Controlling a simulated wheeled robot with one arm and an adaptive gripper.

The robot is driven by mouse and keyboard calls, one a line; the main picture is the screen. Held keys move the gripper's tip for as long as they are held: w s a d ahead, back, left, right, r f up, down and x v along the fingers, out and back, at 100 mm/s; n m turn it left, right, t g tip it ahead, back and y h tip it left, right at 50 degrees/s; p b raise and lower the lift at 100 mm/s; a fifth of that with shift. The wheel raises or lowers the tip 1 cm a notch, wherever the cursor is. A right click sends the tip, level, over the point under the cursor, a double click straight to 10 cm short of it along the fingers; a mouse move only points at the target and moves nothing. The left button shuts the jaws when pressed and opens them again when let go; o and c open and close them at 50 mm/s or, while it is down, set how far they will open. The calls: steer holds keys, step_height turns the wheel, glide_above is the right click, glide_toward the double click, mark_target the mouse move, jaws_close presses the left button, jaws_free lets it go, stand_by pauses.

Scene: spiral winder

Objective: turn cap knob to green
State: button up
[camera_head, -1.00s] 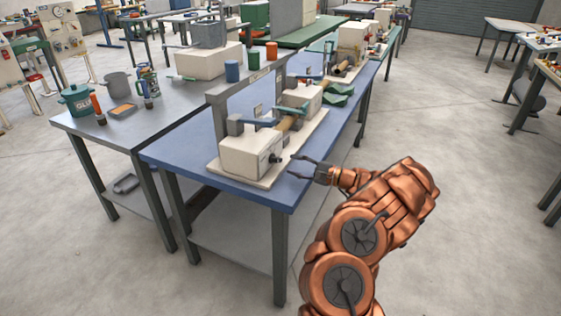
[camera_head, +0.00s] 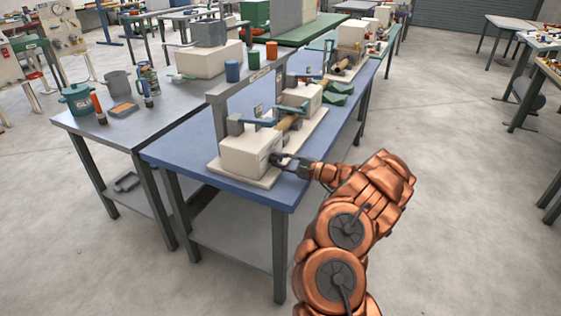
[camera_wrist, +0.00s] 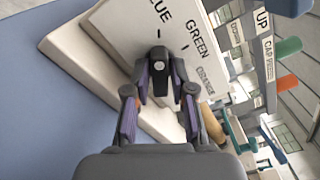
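The white winder block (camera_head: 250,153) stands at the near end of the blue table, with the dark cap knob (camera_wrist: 159,63) on its right-hand face. In the head view my gripper (camera_head: 281,160) covers most of the knob.
Blue, green and orange cups (camera_head: 252,60) stand on the grey shelf above the winder. A tan roller (camera_head: 288,122) lies behind the block. A grey table (camera_head: 125,125) with a teal pot stands to the left.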

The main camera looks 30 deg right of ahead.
jaws_close()
steer(key=shift+f+m+b, duration=0.1)
steer(key=shift+m+b, duration=0.4)
steer(key=shift+m, duration=0.6)
steer(key=m, duration=0.3)
steer(key=shift+m, duration=0.3)
steer(key=m, duration=0.5)
steer(key=shift+m, duration=0.4)
